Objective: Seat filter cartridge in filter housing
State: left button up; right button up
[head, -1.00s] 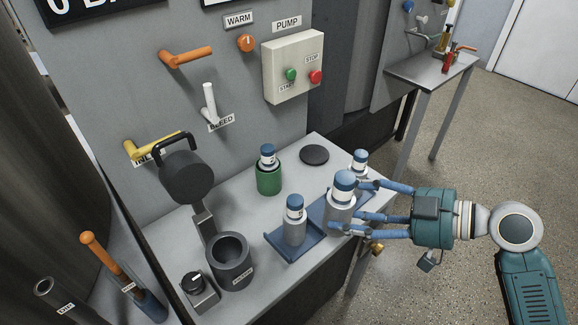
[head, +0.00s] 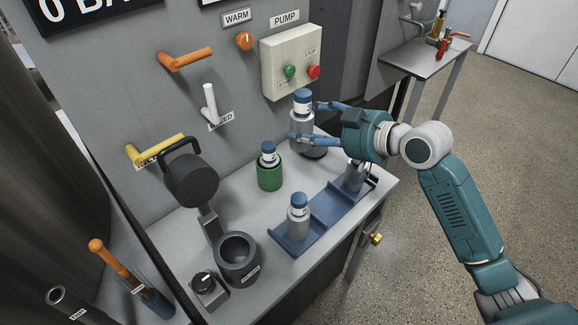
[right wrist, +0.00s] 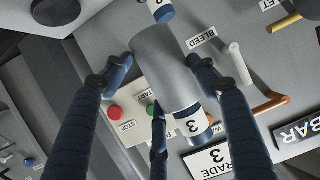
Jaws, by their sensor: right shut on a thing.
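My right gripper (head: 312,122) is shut on a grey cartridge with a blue cap (head: 301,132), holding it upright above the back of the bench. In the right wrist view the fingers wrap its grey body (right wrist: 165,65), and its white label shows a 3 (right wrist: 193,125). The dark filter housing (head: 237,258) stands open and looks empty at the bench's front left, with its round lid (head: 192,182) raised behind it. The held cartridge is well apart from the housing, up and to the right. My left gripper is not in view.
A cartridge (head: 268,152) sits in a green holder (head: 269,178). The blue tray (head: 325,207) carries one cartridge (head: 298,222) at its left and another (head: 354,176) at its right. A black disc (head: 318,153) lies below the held cartridge. Wall handles and a pump box (head: 292,55) are close behind.

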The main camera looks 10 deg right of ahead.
aim_at(307, 117)
jog(key=shift+w+a+r, duration=0.15)
jog(key=shift+w+r, duration=0.2)
jog(key=shift+w, duration=0.25)
jog(key=shift+w+a+r, duration=0.1)
jog(key=shift+w+r, duration=0.25)
jog(key=shift+w, duration=0.25)
jog(key=shift+w+f+h, duration=0.2)
jog(key=shift+f+h, duration=0.05)
jog(key=shift+h, duration=0.05)
notch_tip(307, 117, down, 19)
jog(key=shift+f, duration=0.2)
jog(key=o, duration=0.9)
jog(key=shift+f, duration=0.2)
jog(key=shift+o, duration=0.8)
jog(key=shift+r, duration=0.1)
